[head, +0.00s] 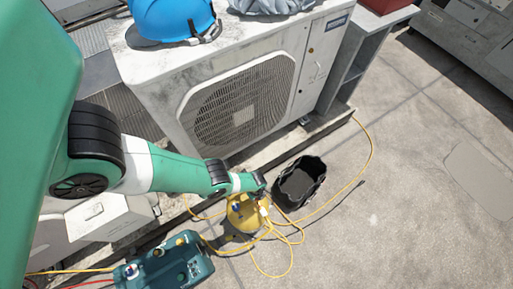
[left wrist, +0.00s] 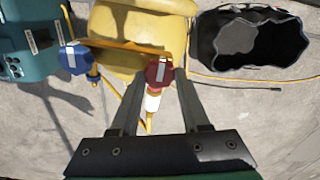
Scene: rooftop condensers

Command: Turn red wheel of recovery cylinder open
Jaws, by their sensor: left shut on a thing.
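The yellow recovery cylinder (head: 246,216) stands on the roof floor in front of the condenser; its top also shows in the left wrist view (left wrist: 138,28). Its red wheel (left wrist: 159,71) has a white bar pointing roughly up the picture. A blue wheel (left wrist: 75,58) sits to its left, with a tilted white bar. My left gripper (left wrist: 160,82) is shut on the red wheel, one finger on each side of it. In the head view the gripper (head: 261,190) is small above the cylinder, and the red wheel is hard to make out. My right gripper is not in view.
A black open bag (head: 299,183) stands just right of the cylinder. A teal machine (head: 165,262) is at the lower left. Yellow hoses (head: 283,240) loop around the cylinder. The condenser (head: 238,105) stands behind, with a blue helmet (head: 172,18) on top. The floor at right is clear.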

